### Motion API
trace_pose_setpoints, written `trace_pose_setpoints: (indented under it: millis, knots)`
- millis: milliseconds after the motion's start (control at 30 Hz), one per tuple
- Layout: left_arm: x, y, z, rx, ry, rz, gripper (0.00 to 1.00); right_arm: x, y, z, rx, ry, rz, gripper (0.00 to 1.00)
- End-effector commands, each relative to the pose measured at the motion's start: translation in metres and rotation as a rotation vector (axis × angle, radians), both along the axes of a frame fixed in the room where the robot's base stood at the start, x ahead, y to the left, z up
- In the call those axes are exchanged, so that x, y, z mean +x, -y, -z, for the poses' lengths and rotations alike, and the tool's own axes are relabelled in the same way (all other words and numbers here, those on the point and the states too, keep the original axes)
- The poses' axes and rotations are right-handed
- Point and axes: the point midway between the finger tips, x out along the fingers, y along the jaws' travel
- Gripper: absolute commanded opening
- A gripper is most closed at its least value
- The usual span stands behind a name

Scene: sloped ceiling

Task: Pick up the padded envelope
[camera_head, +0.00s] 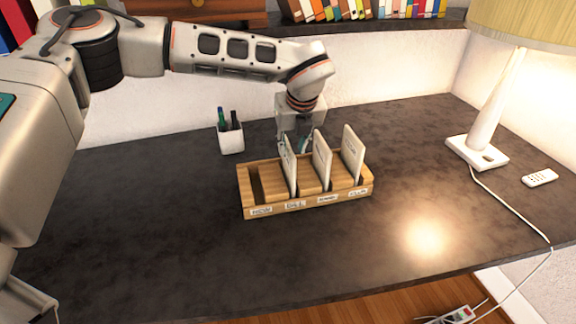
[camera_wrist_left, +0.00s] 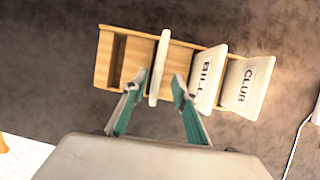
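A wooden sorter (camera_head: 306,206) with labelled slots stands on the dark desk. Three pale, flat envelope-like pieces stand upright in it: a left one (camera_head: 289,164), a middle one (camera_head: 321,160) and a right one (camera_head: 352,154). I cannot tell for sure which is the padded envelope. My left gripper (camera_head: 296,144) is at the sorter's back edge, by the left piece. In the left wrist view its open fingers (camera_wrist_left: 159,84) stand either side of this piece (camera_wrist_left: 160,62), with gaps. The other two read BILL (camera_wrist_left: 208,76) and CLUB (camera_wrist_left: 246,84). My right gripper is out of view.
A white pen cup (camera_head: 231,140) stands behind the sorter to the left. A lamp (camera_head: 484,140) and a small white remote (camera_head: 539,178) are at the right, with a cable running down. The desk in front of the sorter is clear.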

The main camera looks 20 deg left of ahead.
Motion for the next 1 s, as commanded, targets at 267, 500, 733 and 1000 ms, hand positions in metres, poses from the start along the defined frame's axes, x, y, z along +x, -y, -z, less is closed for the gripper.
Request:
trace_pose_setpoints:
  millis: [267,500,733,1000]
  knots:
    - [0.012,-0.007,0.02,0.008,0.014,-0.003,0.28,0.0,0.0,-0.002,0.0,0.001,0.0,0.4]
    - [0.025,-0.021,0.043,0.007,0.013,-0.003,0.28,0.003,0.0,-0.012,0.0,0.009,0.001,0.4]
    - [0.032,-0.026,0.064,0.007,0.013,-0.002,0.28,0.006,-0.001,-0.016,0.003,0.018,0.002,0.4]
    - [0.033,-0.026,0.065,0.007,0.015,-0.001,0.28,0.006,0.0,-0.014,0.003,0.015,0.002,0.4]
